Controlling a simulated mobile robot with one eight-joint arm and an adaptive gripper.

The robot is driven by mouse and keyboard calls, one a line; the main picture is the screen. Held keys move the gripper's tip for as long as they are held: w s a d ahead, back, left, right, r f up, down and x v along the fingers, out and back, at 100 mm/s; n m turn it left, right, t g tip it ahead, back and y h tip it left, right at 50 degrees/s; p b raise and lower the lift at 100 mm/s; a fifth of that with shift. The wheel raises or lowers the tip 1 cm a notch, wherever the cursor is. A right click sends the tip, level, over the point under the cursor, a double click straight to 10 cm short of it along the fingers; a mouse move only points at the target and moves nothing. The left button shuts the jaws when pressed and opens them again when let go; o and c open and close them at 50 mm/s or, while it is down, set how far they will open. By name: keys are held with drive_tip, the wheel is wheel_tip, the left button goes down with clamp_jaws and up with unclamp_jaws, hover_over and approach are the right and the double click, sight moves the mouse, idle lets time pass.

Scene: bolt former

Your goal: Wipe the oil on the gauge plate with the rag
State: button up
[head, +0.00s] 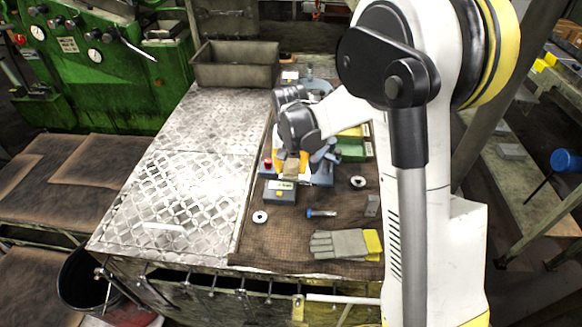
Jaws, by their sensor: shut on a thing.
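My gripper (301,152) points down over the brown mat on the bench, in the middle of the picture. It is shut on a small tan piece, which looks like the rag (291,168). The rag is partly covered by the fingers and wrist. Just below and around it are blue-grey gauge parts (323,178), which seem to include the gauge plate; my gripper hides much of them. I cannot tell whether the rag touches the plate. No oil can be made out at this size.
A grey box with a yellow button (280,192), a blue-handled tool (321,213), metal rings (260,217) and grey-yellow gloves (346,245) lie nearer on the mat. A green bin (352,151) is close on the right. The tread-plate top (180,190) is mostly clear; a metal tray (235,68) stands behind.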

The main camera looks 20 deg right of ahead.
drive_tip(key=shift+f+b, duration=0.55)
drive_tip(key=shift+f, duration=0.05)
drive_tip(key=shift+w+d+r, duration=0.1)
drive_tip(key=shift+w+d, duration=0.3)
drive_tip(key=shift+w, duration=0.5)
drive_tip(key=shift+w+d, duration=0.35)
drive_tip(key=shift+w, duration=0.5)
drive_tip(key=shift+w+d+f+b, duration=0.1)
drive_tip(key=shift+w+d+b, duration=0.15)
drive_tip(key=shift+w, duration=0.5)
drive_tip(key=shift+w+d+f+b, duration=0.15)
drive_tip(key=shift+w+d, duration=0.2)
drive_tip(key=shift+w, duration=0.4)
drive_tip(key=shift+s+a+f+b, duration=0.1)
drive_tip(key=shift+s+a+b, duration=0.2)
drive_tip(key=shift+s, duration=0.6)
drive_tip(key=shift+s+a+f+b, duration=0.1)
drive_tip(key=shift+s+a+b, duration=0.1)
drive_tip(key=shift+s+a, duration=0.45)
drive_tip(key=shift+s+a+f+b, duration=0.15)
drive_tip(key=shift+s+b, duration=0.1)
drive_tip(key=shift+s, duration=0.85)
drive_tip(key=shift+s+a, duration=0.15)
drive_tip(key=shift+s, duration=0.25)
drive_tip(key=shift+c, duration=0.4)
drive_tip(key=shift+s+f, duration=0.1)
drive_tip(key=shift+s, duration=0.1)
drive_tip(key=shift+c, duration=1.1)
drive_tip(key=shift+a, duration=0.1)
